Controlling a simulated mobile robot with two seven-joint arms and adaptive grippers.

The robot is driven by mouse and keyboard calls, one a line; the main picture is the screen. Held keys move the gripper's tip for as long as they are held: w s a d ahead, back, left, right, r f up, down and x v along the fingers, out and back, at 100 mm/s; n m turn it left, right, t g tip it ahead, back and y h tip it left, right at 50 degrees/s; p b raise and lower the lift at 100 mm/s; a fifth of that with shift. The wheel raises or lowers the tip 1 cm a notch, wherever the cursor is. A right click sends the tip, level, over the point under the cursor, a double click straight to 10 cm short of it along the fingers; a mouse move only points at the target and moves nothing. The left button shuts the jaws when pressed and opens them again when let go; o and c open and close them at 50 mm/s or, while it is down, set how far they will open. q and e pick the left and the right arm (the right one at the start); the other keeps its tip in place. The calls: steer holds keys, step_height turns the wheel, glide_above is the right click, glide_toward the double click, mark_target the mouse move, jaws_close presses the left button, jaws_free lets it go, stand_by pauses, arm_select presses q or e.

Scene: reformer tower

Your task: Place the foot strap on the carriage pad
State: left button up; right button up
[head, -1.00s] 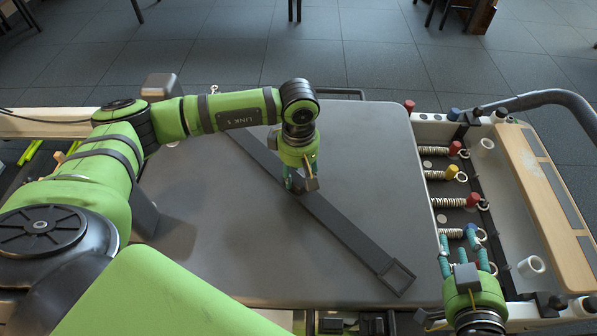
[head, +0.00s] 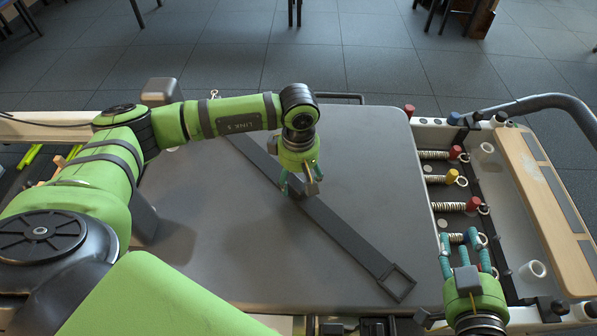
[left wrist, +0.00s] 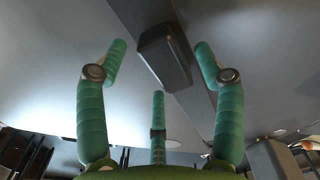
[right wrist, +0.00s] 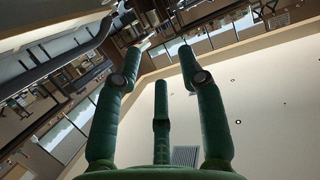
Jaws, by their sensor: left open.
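The foot strap (head: 345,232), a long dark band with a square loop at its near right end, lies diagonally across the grey carriage pad (head: 215,235). My left gripper (head: 298,190) points down over the strap's middle with its fingers spread. In the left wrist view the fingers (left wrist: 160,75) are apart, with the strap (left wrist: 198,40) and a dark block (left wrist: 165,55) beyond them. I cannot tell whether a fingertip touches the strap. My right gripper (head: 463,245) is open and empty beyond the pad's right edge, near the springs.
Springs with coloured knobs (head: 454,176) line the frame to the right of the pad. A wooden footboard (head: 540,205) and a curved dark bar (head: 545,100) stand farther right. A grey block (head: 160,90) stands at the back left. Most of the pad is clear.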

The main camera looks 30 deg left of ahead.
mark_target(299, 181)
arm_select(q)
step_height(299, 181, up, 6)
steer(key=shift+r+p, duration=0.25)
steer(key=shift+p, duration=0.6)
arm_select(e)
steer(key=s+d+f+g, duration=0.1)
steer(key=f, duration=0.1)
steer(key=s+d+f+g+h, duration=0.1)
steer(key=s+f+g, duration=0.1)
steer(key=f, duration=0.1)
steer(key=s+d+f+g, duration=0.1)
steer(key=s+f+g, duration=0.1)
steer(key=shift+d+f+m+h, duration=0.2)
steer(key=shift+d+m+h, duration=0.05)
steer(key=shift+m+h, duration=0.15)
arm_select(q)
step_height(299, 181, up, 6)
steer(key=shift+f+p, duration=0.1)
steer(key=shift+p, duration=0.4)
arm_select(e)
steer(key=s+d+f+g+h, duration=0.1)
steer(key=s+d+f+g, duration=0.1)
steer(key=s+f+g, duration=0.2)
steer(key=s, duration=0.2)
steer(key=shift+s+d+m, duration=0.3)
steer(key=shift+s, duration=0.05)
arm_select(q)
steer(key=shift+d, duration=0.15)
